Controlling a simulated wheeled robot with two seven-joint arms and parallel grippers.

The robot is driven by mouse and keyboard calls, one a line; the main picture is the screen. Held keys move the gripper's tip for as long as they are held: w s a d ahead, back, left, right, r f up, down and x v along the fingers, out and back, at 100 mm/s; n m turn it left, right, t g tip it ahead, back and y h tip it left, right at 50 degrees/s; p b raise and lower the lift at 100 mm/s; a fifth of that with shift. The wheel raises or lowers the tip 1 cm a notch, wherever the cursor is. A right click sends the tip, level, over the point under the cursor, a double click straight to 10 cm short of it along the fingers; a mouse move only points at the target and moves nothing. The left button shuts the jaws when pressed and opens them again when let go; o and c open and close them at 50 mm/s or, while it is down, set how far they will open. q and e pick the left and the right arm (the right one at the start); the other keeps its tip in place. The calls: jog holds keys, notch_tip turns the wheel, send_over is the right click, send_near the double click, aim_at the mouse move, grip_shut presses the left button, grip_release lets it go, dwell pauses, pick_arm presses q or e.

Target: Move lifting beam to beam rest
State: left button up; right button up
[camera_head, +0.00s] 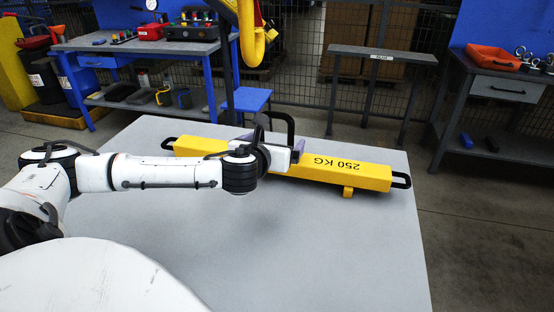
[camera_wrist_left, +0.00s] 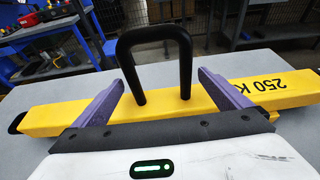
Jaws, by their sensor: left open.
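The lifting beam (camera_head: 340,172) is a long yellow bar marked "250 KG" with a black handle at each end and a taller black loop handle on top. It lies on the grey table in front of me. In the left wrist view the beam (camera_wrist_left: 55,118) runs across the picture, with its loop handle (camera_wrist_left: 156,38) upright. My left gripper (camera_head: 272,143) is open at the beam's middle. Its purple fingers (camera_wrist_left: 160,84) stand on either side of the loop handle, with gaps visible. A narrow dark stand (camera_head: 382,53) with a small label, apparently the beam rest, stands empty beyond the table.
The grey table (camera_head: 330,245) is clear in front of the beam. A blue workbench (camera_head: 140,46) with tools stands at the back left. A yellow hook-like part (camera_head: 255,40) hangs behind the beam. A bench with an orange tray (camera_head: 492,57) stands at the right.

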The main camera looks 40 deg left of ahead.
pick_arm(q)
jog(key=x, duration=0.5)
jog(key=shift+w, duration=0.15)
jog(key=c, duration=2.1)
jog(key=shift+w+a+r, duration=0.15)
jog(key=shift+r, duration=0.2)
jog(key=shift+c, duration=0.4)
